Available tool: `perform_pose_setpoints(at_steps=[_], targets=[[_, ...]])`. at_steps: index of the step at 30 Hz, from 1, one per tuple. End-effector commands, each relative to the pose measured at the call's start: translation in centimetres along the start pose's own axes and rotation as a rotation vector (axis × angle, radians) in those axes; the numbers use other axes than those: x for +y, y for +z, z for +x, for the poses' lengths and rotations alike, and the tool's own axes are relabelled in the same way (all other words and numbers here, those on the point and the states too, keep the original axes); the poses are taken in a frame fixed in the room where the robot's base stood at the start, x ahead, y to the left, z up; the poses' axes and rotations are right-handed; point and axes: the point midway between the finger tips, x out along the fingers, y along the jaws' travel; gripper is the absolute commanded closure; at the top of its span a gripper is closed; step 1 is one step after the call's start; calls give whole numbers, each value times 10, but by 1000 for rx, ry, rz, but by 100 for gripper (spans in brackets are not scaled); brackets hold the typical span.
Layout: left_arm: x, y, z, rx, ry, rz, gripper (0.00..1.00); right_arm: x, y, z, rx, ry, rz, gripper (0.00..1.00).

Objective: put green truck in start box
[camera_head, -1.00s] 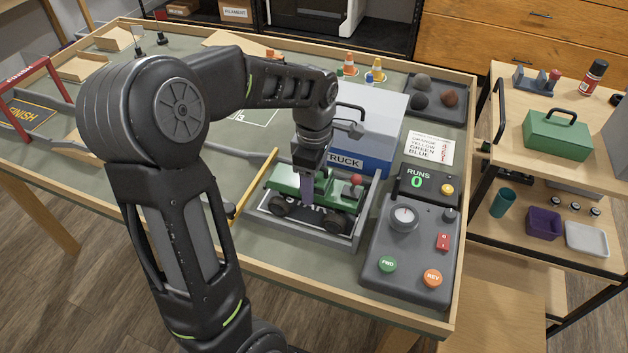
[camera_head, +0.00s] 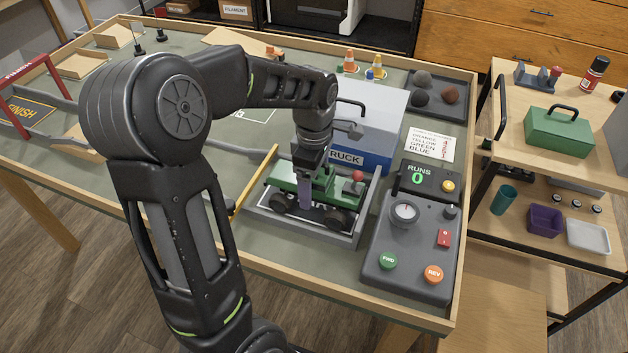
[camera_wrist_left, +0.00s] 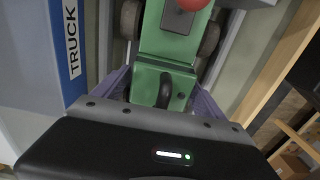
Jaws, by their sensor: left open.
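The green truck (camera_head: 290,184) sits inside the grey-walled start box (camera_head: 338,235) near the table's front edge, its dark wheels low in the box. A red ball-shaped part tops its right end. My left gripper (camera_head: 305,200) is directly over the truck, fingers pointing down, and hides its middle. In the left wrist view, the green truck (camera_wrist_left: 166,48) lies between the two purple fingers, which stand apart at its sides. The gripper is open. Whether the fingers touch the truck is hidden. My right gripper does not show.
A blue and grey box marked TRUCK (camera_head: 368,120) stands right behind the start box. The control panel (camera_head: 408,250) is close on the right. A yellow bar (camera_head: 255,180) rises at the start box's left side. A side cart (camera_head: 560,160) stands further right.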

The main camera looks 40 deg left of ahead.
Motion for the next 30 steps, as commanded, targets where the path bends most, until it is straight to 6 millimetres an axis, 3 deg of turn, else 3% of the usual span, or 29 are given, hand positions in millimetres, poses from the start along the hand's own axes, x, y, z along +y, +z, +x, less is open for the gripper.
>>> perform_pose_setpoints(at_steps=[10, 22, 30], targets=[[2, 0, -27, -1, 7, 0, 19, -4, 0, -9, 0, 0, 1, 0], [2, 1, -110, -2, 9, 1, 19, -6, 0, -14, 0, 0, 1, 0], [1, 1, -135, -1, 6, 1, 19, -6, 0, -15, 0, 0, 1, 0]])
